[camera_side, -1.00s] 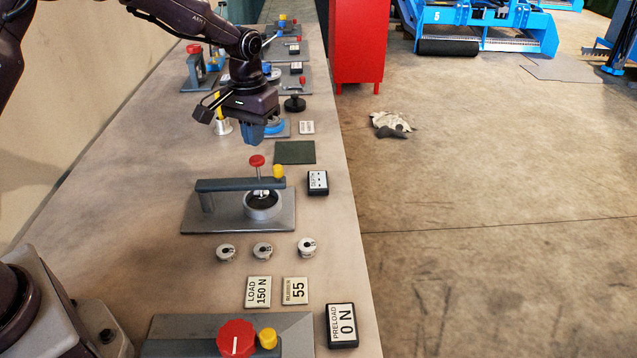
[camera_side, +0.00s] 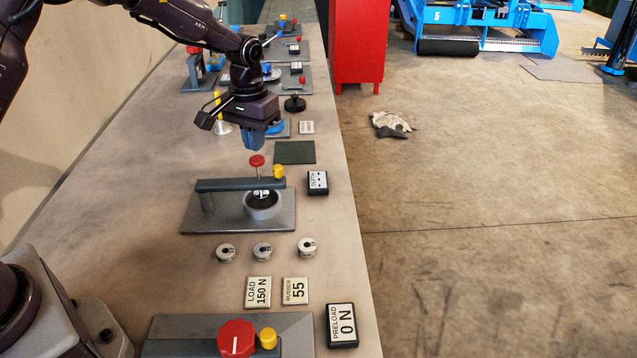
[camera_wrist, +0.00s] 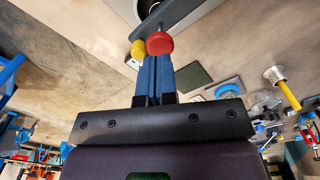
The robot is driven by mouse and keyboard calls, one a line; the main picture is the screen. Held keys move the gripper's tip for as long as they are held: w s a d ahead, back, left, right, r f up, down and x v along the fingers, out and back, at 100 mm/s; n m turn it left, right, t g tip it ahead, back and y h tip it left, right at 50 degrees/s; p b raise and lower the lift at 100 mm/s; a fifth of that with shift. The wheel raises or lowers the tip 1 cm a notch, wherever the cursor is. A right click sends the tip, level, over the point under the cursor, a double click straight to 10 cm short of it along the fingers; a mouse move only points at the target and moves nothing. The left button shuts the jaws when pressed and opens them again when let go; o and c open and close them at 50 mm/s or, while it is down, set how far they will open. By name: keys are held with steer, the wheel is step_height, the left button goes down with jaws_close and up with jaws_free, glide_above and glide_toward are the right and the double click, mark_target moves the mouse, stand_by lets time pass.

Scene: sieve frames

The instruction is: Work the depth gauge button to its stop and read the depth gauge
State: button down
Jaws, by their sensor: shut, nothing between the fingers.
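The depth gauge stands on a grey base plate (camera_side: 205,220), with a grey bridge bar (camera_side: 225,185) over a round ring (camera_side: 262,206). Its red button (camera_side: 257,160) sits on a thin stem above the bar and looks raised. A yellow knob (camera_side: 278,171) is beside it. A small black display box (camera_side: 318,182) lies right of the plate; its reading is too small to make out. My gripper (camera_side: 254,144) is shut and empty, pointing down, just above and behind the red button, apart from it. In the wrist view the red button (camera_wrist: 160,44) shows just beyond my blue fingertips (camera_wrist: 154,62).
Several small round weights (camera_side: 263,250) and cards marked LOAD 150 N (camera_side: 258,291) and 55 (camera_side: 296,290) lie nearer. A red dial (camera_side: 237,338) and PRELOAD 0 N box (camera_side: 342,325) stand in front. A dark green mat (camera_side: 295,152) lies behind the gauge; more fixtures stand farther back.

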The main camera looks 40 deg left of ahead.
steer(key=shift+f, duration=0.95)
steer(key=shift+f, duration=0.15)
